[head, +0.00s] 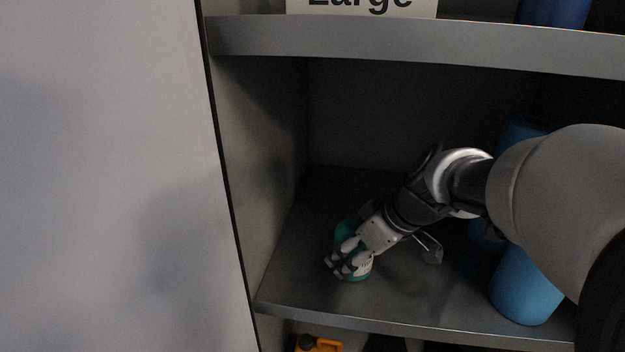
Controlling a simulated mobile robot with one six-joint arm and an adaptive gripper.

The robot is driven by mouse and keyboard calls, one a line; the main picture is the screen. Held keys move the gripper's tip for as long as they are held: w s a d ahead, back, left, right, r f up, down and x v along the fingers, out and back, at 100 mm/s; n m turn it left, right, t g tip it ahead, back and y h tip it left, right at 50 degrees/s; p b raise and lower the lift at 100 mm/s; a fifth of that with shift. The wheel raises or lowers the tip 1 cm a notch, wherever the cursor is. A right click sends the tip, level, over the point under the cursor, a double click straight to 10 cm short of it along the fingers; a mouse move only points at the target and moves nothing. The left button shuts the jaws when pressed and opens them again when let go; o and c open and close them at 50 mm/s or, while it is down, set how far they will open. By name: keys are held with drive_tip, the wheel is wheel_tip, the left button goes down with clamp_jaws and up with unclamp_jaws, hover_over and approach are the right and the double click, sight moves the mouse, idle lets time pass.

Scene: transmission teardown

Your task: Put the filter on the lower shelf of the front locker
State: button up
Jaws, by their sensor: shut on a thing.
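My gripper (345,262) reaches into the locker from the right and is shut on the filter (356,271), a small part with teal and white surfaces. The fingers hide much of it. The filter is at or just above the locker shelf (300,277), near its front left. I cannot tell whether it touches the shelf. A higher shelf (420,41) runs across the top of the view, with a white sign reading "Large" (361,8) on it.
Blue cylinders (527,285) stand on the right of the same shelf, partly behind my arm. An orange object (318,344) shows below the shelf edge. A pale panel (100,180) fills the left. The shelf's left and back areas are clear.

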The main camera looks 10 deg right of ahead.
drive_tip(key=o, duration=1.4)
drive_tip(key=shift+r+p, duration=0.25)
drive_tip(key=shift+p, duration=0.1)
drive_tip(key=p+v, duration=0.3)
drive_tip(key=v, duration=0.8)
drive_tip(key=s+a+f+m+h, duration=0.1)
drive_tip(key=s+m, duration=0.1)
drive_tip(key=s, duration=0.3)
drive_tip(key=s+a+f+m+h, duration=0.1)
drive_tip(key=s+f+m, duration=0.1)
drive_tip(key=s, duration=0.4)
drive_tip(key=s+a+f+m+h, duration=0.1)
drive_tip(key=s+f+m, duration=0.1)
drive_tip(key=s, duration=0.4)
drive_tip(key=shift+a+f+m+h, duration=0.1)
drive_tip(key=shift+f+m+h, duration=0.2)
drive_tip(key=shift+m, duration=0.5)
